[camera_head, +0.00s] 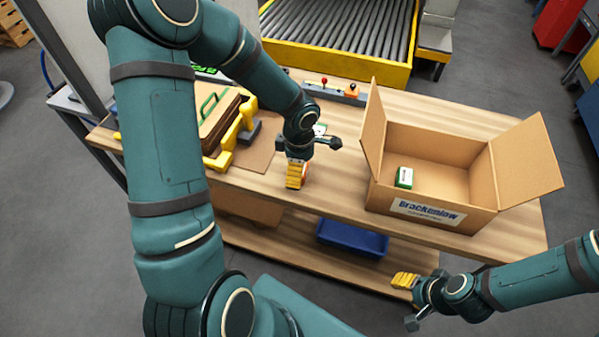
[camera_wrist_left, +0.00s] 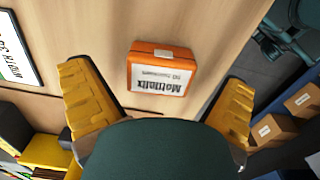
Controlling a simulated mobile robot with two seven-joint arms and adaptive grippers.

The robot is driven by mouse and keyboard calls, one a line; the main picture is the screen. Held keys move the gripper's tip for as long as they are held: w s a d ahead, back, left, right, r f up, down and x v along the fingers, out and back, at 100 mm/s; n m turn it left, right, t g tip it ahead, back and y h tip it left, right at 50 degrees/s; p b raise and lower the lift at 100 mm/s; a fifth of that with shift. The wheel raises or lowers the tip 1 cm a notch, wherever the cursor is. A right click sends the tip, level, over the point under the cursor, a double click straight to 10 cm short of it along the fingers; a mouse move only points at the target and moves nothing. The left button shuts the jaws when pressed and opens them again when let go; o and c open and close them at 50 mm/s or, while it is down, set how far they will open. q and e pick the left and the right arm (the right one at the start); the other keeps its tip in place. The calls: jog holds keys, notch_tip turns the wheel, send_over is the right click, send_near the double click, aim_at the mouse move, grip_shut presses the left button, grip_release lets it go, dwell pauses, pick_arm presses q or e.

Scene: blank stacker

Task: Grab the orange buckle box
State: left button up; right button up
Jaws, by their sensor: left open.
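The orange buckle box (camera_wrist_left: 161,70) lies on the wooden table in the left wrist view, with an upside-down white label on its face. It sits ahead of and between the two yellow fingers of my left gripper (camera_wrist_left: 155,80), which are spread apart with nothing held. In the head view my left gripper (camera_head: 297,174) is low over the table, and only a sliver of orange (camera_head: 306,172) shows beside its fingers; the rest is hidden. My right gripper (camera_head: 405,281) is off the table's front edge at the lower right; its finger gap is not clear.
An open cardboard carton (camera_head: 470,158) stands on the table (camera_head: 340,196) to the right, holding a small green-and-white box (camera_head: 404,177). A brown stack with yellow brackets (camera_head: 226,146) is at the left. A blue bin (camera_head: 351,238) sits on the lower shelf. A roller conveyor (camera_head: 335,28) is behind.

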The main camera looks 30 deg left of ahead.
pick_arm(q)
jog(key=shift+f, duration=0.6)
jog(key=c, duration=1.4)
jog(key=shift+r, duration=0.1)
